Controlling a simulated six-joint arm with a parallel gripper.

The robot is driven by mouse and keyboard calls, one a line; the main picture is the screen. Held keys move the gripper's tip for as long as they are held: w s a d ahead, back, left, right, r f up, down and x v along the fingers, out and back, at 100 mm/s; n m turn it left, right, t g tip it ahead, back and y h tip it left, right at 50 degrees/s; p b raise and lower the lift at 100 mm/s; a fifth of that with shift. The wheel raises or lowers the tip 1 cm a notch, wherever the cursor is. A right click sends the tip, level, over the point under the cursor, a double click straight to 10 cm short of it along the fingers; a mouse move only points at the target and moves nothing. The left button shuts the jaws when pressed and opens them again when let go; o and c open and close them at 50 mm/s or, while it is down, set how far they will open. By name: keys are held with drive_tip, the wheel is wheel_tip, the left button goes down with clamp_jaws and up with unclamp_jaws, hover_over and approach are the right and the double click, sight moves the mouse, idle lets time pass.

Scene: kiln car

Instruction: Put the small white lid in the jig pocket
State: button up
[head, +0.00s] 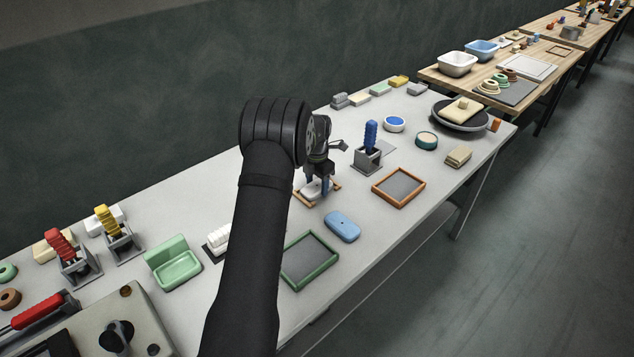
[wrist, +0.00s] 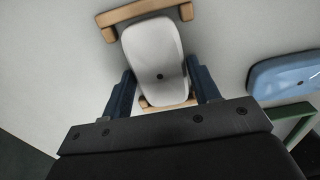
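The small white lid (wrist: 157,60) lies between the two blue fingers of my gripper (wrist: 160,75) in the wrist view. Both fingers sit right against its long sides, so my gripper looks shut on it. The light wooden jig pocket (wrist: 150,9) has one end piece beyond the lid's far end and another at its near end. The lid lies between these ends, roughly in line with them. In the head view my gripper (head: 317,187) points down over the pocket (head: 303,203). Whether the lid rests on the pocket floor I cannot tell.
A blue lid (head: 342,226) and a green-framed tray (head: 309,260) lie nearer the table's front edge. An orange-framed tray (head: 398,187) and a grey holder with a blue-handled tool (head: 370,146) stand to the right. Bare table (head: 375,235) lies between some of them.

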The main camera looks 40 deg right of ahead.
sight(317, 185)
drive_tip(key=o, duration=0.3)
wheel_tip(317, 185, up, 12)
drive_tip(key=shift+r, duration=0.2)
idle(0.3)
drive_tip(key=shift+f, duration=0.1)
wheel_tip(317, 185, down, 12)
drive_tip(key=shift+r, duration=2.05)
drive_tip(key=shift+f, duration=0.1)
